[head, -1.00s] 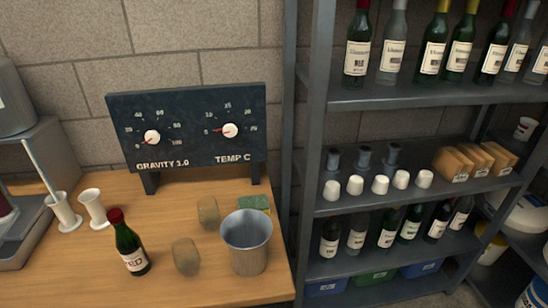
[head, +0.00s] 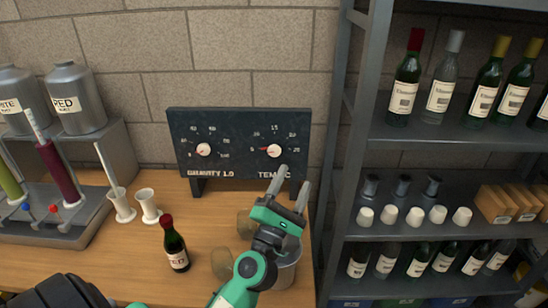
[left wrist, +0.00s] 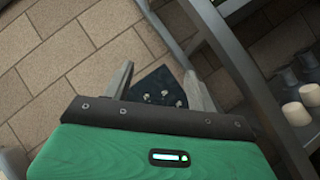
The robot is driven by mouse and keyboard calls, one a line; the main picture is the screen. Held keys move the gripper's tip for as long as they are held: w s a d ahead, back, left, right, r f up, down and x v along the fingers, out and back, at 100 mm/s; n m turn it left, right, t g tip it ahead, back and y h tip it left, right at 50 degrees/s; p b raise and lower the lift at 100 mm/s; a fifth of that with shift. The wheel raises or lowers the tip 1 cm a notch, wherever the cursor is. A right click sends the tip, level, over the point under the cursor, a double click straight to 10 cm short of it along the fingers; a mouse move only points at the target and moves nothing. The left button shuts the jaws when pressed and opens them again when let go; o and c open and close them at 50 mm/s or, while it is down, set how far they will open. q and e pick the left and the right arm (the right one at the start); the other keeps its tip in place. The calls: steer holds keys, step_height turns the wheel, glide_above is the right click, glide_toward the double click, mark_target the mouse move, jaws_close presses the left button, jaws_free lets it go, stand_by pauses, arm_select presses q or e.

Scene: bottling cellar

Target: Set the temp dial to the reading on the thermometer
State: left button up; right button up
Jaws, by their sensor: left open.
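The temp dial (head: 274,151) is a white knob on the right half of a dark panel (head: 240,128). Its red pointer points left, toward the low end of its scale. My left gripper (head: 294,179) is open and empty, in front of the panel's lower right, just below the temp dial in the head view. In the left wrist view the panel (left wrist: 158,86) shows between the open fingers (left wrist: 157,74). A thin pale rod (head: 104,162) leans in a white cylinder (head: 122,207); it may be the thermometer, but no reading is legible. My right gripper is out of view.
The gravity dial (head: 204,149) is left of the temp dial. A small red-capped bottle (head: 176,250) and a white cup (head: 148,207) stand on the wooden table (head: 205,265). A metal bucket (head: 287,272) is partly behind my arm. A bottle shelf (head: 425,139) stands right.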

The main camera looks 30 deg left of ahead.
arm_select(q)
steer(key=w+a+f+n+g+y, duration=0.2)
steer(key=w+a+n+g+y, duration=0.25)
steer(key=n, duration=0.45)
steer(key=n+g+y, duration=0.2)
steer(key=n+g, duration=0.2)
steer(key=n, duration=0.2)
glide_toward(274, 152)
steer(key=p+x, duration=0.2)
steer(key=x, duration=0.4)
steer(key=shift+w+a, duration=0.15)
steer(key=shift+w, duration=0.15)
steer(key=shift+x, duration=0.8)
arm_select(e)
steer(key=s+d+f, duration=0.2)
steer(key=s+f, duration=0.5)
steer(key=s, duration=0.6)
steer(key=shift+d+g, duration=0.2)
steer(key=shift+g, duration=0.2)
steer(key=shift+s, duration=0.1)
arm_select(q)
steer(key=c, duration=1)
steer(key=shift+o, duration=0.2)
